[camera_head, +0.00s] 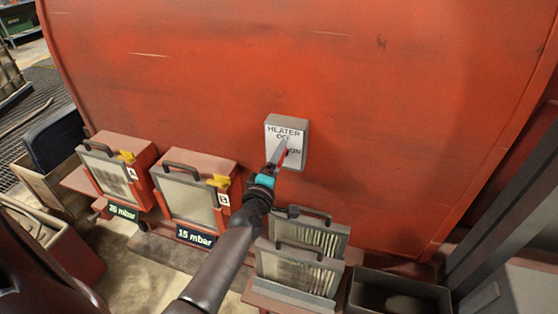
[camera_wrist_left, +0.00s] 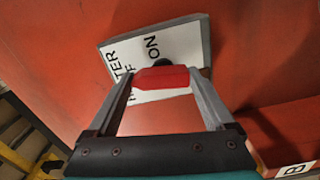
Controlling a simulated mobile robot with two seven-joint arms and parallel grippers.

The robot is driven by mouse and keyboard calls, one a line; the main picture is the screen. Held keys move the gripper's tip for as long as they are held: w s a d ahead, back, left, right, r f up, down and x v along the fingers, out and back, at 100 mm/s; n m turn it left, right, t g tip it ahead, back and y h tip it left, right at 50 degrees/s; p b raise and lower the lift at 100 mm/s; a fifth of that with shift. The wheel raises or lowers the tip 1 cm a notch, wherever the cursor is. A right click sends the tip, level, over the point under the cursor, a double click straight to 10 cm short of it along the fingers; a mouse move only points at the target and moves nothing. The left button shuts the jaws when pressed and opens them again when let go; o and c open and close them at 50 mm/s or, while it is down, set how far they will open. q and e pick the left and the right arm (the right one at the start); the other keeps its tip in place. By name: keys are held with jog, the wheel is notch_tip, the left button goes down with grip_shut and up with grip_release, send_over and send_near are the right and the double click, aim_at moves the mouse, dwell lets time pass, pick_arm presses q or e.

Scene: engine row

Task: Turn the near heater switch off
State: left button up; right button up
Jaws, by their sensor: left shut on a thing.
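The heater switch has a grey box with a white plate (camera_head: 298,134) on the red tank wall, lettered HEATER, with OFF above and ON at the right. Its red handle (camera_head: 284,157) is mostly hidden by the gripper in the head view. My left gripper (camera_head: 281,150) is at the plate, shut on the handle. In the left wrist view the red handle (camera_wrist_left: 161,78) lies between the two fingertips (camera_wrist_left: 160,80), in front of the plate (camera_wrist_left: 135,50). The fingers partly cover the lettering, and I cannot tell exactly which label the handle points to. My right gripper is out of view.
Loose filter panels (camera_head: 293,272) stand below my forearm. A dark open bin (camera_head: 398,294) is at the lower right. The tank wall (camera_head: 420,90) around the switch is clear.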

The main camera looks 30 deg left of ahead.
pick_arm(q)
jog(key=shift+n, duration=0.9)
jog(key=o, duration=1.1)
jog(key=shift+s, duration=0.1)
jog(key=b+v, duration=0.1)
jog(key=v, duration=1.4)
